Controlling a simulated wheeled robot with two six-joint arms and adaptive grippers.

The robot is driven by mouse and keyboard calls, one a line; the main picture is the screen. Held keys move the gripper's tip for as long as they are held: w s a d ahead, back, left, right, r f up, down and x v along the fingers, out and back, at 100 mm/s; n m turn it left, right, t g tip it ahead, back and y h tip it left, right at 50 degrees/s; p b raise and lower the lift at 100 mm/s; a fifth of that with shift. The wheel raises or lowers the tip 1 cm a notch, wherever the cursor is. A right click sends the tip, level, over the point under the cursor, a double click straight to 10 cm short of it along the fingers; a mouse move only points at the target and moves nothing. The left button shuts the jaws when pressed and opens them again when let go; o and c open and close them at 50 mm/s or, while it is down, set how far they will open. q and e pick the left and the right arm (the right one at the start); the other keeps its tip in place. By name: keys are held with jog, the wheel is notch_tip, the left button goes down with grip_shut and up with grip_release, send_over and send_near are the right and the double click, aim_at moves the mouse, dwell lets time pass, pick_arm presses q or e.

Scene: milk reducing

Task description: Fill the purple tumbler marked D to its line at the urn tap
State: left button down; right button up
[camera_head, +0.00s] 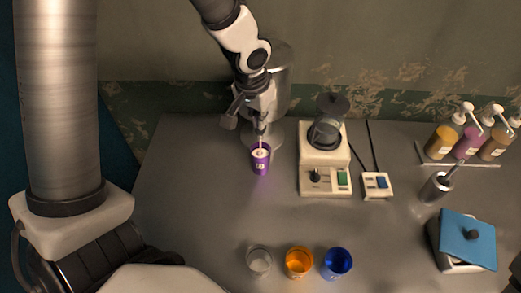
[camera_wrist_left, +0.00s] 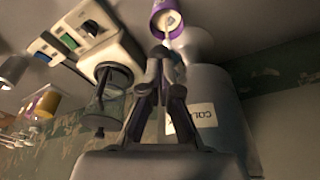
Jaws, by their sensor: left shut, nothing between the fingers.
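The purple tumbler (camera_head: 261,166) stands upright on the counter in front of the grey urn (camera_head: 279,88), with a pale mark on its side. It also shows at the top of the wrist view (camera_wrist_left: 160,22), with white inside its mouth. A thin pale stream comes down into it from above. My left gripper (camera_head: 261,129) is just above and behind the tumbler, at the urn's tap. In the wrist view its fingers (camera_wrist_left: 160,54) are closed together with nothing between them. The tap is mostly hidden by the gripper. The liquid level against the line cannot be read.
A cream machine with a dark-lidded jar (camera_head: 322,170) stands right of the tumbler, beside a small switch box (camera_head: 377,186). Clear (camera_head: 259,261), orange (camera_head: 299,262) and blue (camera_head: 337,263) glasses stand at the front. Pump bottles (camera_head: 440,142) and a blue-lidded box (camera_head: 467,240) are right. The left counter is clear.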

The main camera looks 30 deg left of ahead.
pick_arm(q)
jog(key=shift+r, duration=0.1)
dwell(0.3)
notch_tip(320, 180, up, 7)
jog(key=p, duration=0.6)
jog(key=shift+s+r, duration=0.1)
jog(key=shift+f, duration=0.2)
